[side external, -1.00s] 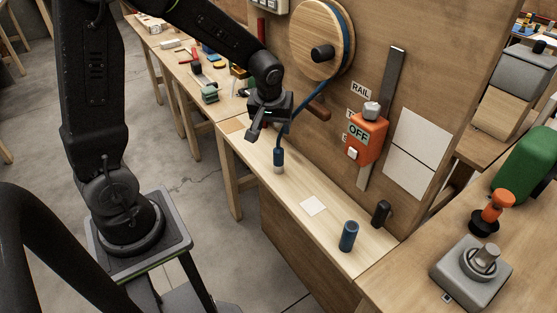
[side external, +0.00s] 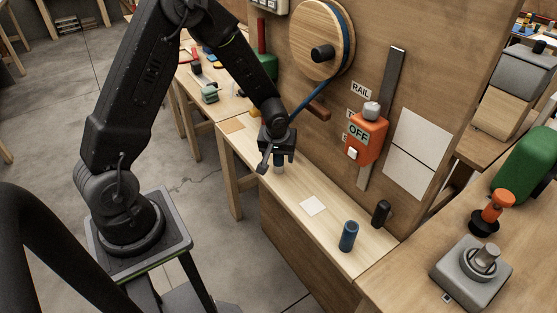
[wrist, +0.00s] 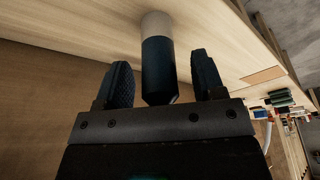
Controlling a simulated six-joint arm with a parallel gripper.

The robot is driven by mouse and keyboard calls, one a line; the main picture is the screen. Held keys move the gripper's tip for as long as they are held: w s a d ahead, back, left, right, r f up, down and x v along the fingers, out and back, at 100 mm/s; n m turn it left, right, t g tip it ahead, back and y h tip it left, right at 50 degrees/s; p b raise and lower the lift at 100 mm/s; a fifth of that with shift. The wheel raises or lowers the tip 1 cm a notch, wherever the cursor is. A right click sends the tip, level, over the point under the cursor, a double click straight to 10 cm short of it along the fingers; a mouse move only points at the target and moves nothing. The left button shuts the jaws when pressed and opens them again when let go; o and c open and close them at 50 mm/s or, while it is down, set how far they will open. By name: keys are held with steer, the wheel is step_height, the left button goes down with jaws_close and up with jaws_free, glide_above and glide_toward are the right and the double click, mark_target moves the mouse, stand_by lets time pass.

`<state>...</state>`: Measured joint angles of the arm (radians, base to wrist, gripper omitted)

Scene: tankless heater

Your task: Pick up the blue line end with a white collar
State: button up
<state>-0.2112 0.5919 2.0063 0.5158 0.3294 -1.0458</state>
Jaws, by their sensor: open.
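The blue line end (wrist: 158,70) stands upright on the wooden bench, with its white collar (wrist: 156,24) at the bench surface. In the wrist view it lies between the two open fingers of my gripper (wrist: 160,80), with a visible gap on each side. In the side view my gripper (side external: 276,158) is over the line end and hides most of it; the white collar (side external: 279,169) shows just below. The blue line (side external: 312,100) runs from the wooden reel (side external: 305,35) down to behind my gripper.
A blue cylinder (side external: 348,236) and a black peg (side external: 381,213) stand at the bench's near end, with a white square (side external: 313,205) between them and my gripper. An orange OFF switch box (side external: 367,140) is on the upright panel behind. The bench (side external: 262,145) is clear around the line end.

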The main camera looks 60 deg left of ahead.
steer(key=shift+a+f, duration=0.1)
steer(key=shift+f, duration=0.25)
steer(key=shift+c, duration=0.3)
jaws_close()
steer(key=shift+r, duration=0.1)
steer(key=shift+w+r, duration=0.1)
steer(key=shift+r, duration=0.5)
step_height(320, 180, up, 3)
steer(key=s+a+r, duration=0.6)
steer(key=s+a, duration=0.1)
steer(key=a, duration=0.1)
steer(key=shift+s+a+r, duration=0.35)
steer(key=shift+s+a, duration=0.05)
